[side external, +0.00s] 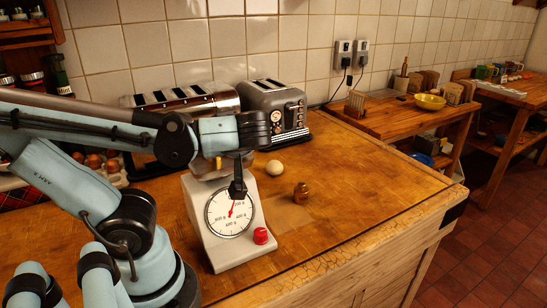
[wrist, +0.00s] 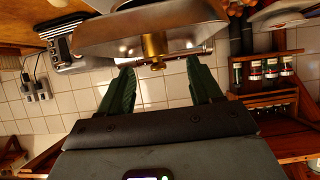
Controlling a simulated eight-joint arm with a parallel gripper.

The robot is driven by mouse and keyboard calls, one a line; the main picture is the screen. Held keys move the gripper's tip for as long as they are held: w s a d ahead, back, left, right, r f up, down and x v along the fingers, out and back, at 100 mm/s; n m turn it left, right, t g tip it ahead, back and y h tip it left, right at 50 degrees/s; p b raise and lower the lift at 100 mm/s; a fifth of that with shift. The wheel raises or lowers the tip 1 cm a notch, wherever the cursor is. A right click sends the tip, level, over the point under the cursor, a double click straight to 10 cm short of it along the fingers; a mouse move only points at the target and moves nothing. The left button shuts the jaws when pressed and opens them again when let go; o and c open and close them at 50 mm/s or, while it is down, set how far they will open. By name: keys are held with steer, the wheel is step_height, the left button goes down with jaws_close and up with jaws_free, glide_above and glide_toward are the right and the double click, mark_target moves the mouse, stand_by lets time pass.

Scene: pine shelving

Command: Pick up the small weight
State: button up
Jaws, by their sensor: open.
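A small brass weight with a knob (wrist: 153,46) shows in the wrist view at the metal scale pan (wrist: 105,36), which appears upside down there. My gripper (wrist: 164,66) is open, with its two green fingers apart and the weight showing between and beyond their tips. I see nothing held. In the side view my gripper (side external: 238,184) is in front of the white dial scale (side external: 222,238), and a bit of brass (side external: 219,162) shows at the pan.
A pale egg-like ball (side external: 274,168) lies behind the counter weight. A red knob-like object (side external: 261,236) is at the scale's lower right. Toasters (side external: 274,110) stand along the tiled wall. The counter's right part is clear.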

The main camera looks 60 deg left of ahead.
steer(key=shift+x, duration=3.6)
steer(key=shift+w+r, duration=0.15)
jaws_close()
